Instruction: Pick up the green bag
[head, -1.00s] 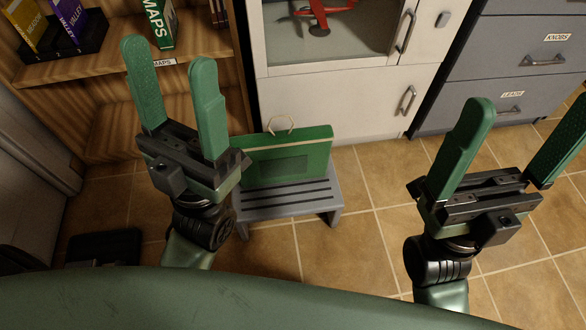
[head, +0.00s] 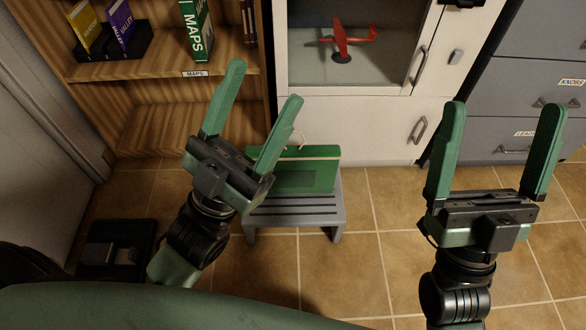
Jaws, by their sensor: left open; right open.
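The green bag (head: 312,176) stands upright on a small grey slatted stool (head: 295,210) in front of the white cabinet. Its thin beige handle (head: 300,142) sticks up at the top, partly hidden by a finger of my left gripper. My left gripper (head: 266,83) is open and empty, in front of the bag's left side in the picture; I cannot tell whether it touches the bag. My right gripper (head: 505,105) is open and empty, well to the right of the bag, over the floor.
A wooden shelf (head: 170,72) with books stands at the back left. A white cabinet (head: 360,120) with a red model plane (head: 345,38) is behind the stool. Grey drawers (head: 520,65) are at the right. A black item (head: 115,245) lies on the floor at left. Tiled floor is clear right of the stool.

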